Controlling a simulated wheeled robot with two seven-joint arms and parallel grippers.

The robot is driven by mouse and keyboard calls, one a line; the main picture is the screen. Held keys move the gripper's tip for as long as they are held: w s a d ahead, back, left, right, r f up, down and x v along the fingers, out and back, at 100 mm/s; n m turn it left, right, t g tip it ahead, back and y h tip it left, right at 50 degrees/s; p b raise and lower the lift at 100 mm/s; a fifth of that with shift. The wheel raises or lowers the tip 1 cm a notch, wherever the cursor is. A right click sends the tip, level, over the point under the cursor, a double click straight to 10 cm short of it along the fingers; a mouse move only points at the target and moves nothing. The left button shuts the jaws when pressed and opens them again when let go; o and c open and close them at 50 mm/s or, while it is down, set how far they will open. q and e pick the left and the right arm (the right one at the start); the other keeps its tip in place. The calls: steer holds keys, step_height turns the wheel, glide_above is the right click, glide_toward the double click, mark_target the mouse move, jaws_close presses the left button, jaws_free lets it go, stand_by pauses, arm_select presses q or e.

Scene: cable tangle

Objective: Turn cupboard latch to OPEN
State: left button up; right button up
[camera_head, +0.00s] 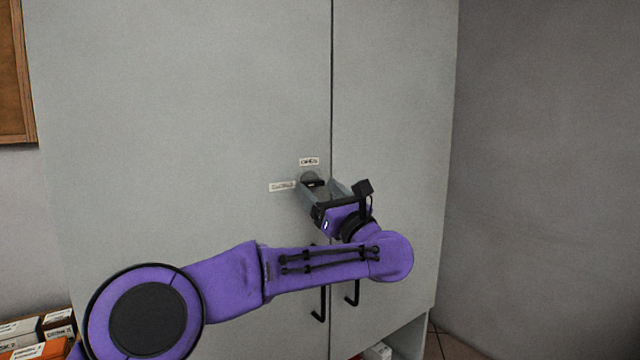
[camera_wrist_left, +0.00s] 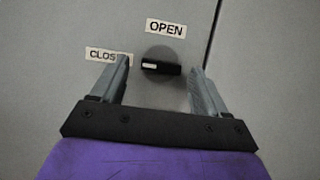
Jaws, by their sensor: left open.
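The cupboard latch (camera_wrist_left: 160,66) is a black knob bar with a white mark on its left end, on a round grey plate. In the left wrist view the bar lies nearly level, with the white mark towards the CLOSED label (camera_wrist_left: 103,55). The OPEN label (camera_wrist_left: 166,27) is above the latch. My right gripper is not in view.
The grey cupboard (camera_head: 180,130) has two doors with a seam right of the latch. Two black handles (camera_head: 321,305) hang below my left arm. Boxes (camera_head: 40,335) stand at the lower left. A cork board (camera_head: 14,80) hangs at the left.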

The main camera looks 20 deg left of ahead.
arm_select(q)
steer(key=shift+w+a, duration=0.2)
steer(key=shift+w, duration=0.05)
steer(key=c, duration=1.1)
steer(key=shift+o, duration=0.2)
